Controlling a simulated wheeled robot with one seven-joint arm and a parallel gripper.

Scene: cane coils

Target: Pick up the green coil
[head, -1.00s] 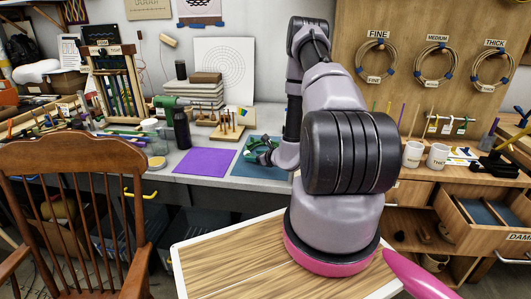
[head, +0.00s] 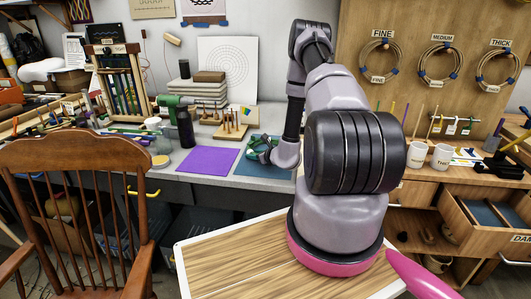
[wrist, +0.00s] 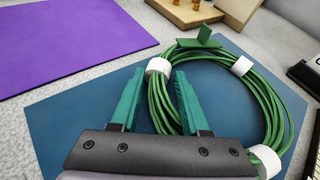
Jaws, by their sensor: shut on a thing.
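The green coil (wrist: 268,95) is a loop of green strands bound with white wraps, over the blue mat (wrist: 75,125). In the wrist view my gripper (wrist: 159,75) has one teal finger on each side of the strands at the coil's left side, close to a white wrap. It is shut on those strands. I cannot tell whether the coil touches the mat or is slightly above it. In the head view the coil (head: 258,142) shows small on the bench, partly hidden by my gripper.
A purple mat (head: 208,160) lies left of the blue one. Behind stand a wooden peg block (head: 230,132) and a dark bottle (head: 185,128). A dark object (wrist: 306,75) is right of the coil. A wooden chair (head: 75,165) stands at front left.

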